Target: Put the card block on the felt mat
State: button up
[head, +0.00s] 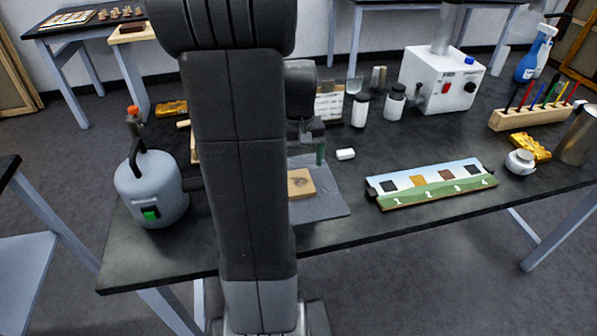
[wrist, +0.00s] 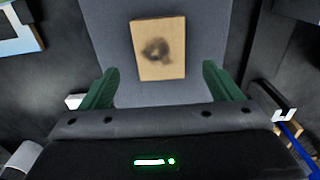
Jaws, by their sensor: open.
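A small white block (head: 345,154), the likeliest card block, lies on the dark table just right of the grey felt mat (head: 335,203). It seems to show in the wrist view (wrist: 75,101) too, partly hidden, left of my gripper. A tan square piece (head: 301,183) with a dark smudge lies on the mat. The wrist view shows this piece (wrist: 175,68) ahead of my gripper (wrist: 160,68), whose green fingers are open with nothing held between them. In the head view one green finger shows above the mat's back part; my arm hides the rest and the mat's left part.
A numbered sample board (head: 432,184) lies right of the mat. A grey tank (head: 150,190) stands at the left. Bottles (head: 361,110) and a white box (head: 440,80) stand behind. A pen rack (head: 530,117), white jar (head: 520,162) and metal cup (head: 578,138) are at right.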

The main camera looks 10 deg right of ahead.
aim_at(299, 182)
notch_tip(299, 182, up, 6)
jog(key=shift+r, duration=0.15)
